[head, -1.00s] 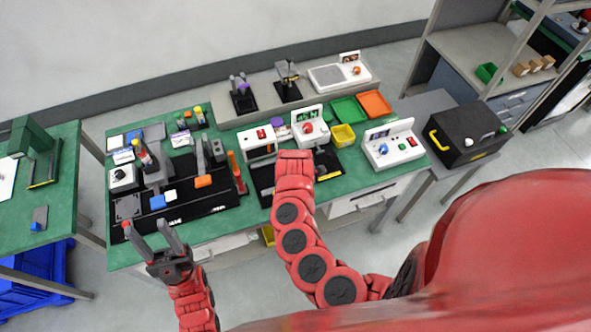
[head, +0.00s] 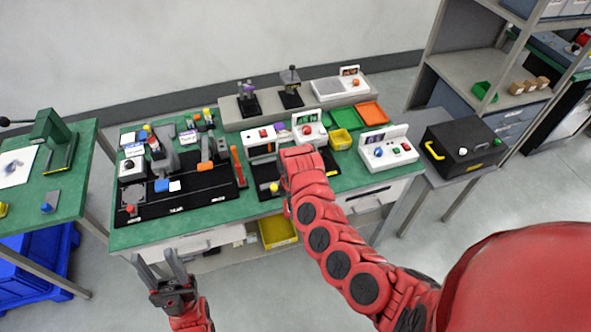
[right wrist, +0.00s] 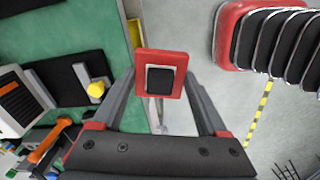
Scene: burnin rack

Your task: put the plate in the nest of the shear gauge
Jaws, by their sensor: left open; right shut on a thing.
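The plate (right wrist: 175,57) is a small square red piece with a dark square in its middle. It shows in the right wrist view between the fingertips of my right gripper (right wrist: 160,76), which is shut on it. In the head view my right wrist hides the plate and gripper. I cannot tell for sure which bench device is the shear gauge. A white unit (head: 262,136) on a black base stands beside my right wrist, and a grey columned device (head: 163,160) stands on a black base further left. My left gripper (head: 156,257) is open and empty, in front of the bench.
The green bench (head: 140,236) carries several devices. A yellow knob (right wrist: 96,90) stands by a black pad left of the plate. A yellow tray (head: 341,139), a white unit (head: 388,150) and a black box (head: 462,150) are to the right. A yellow bin (head: 278,232) is under the bench.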

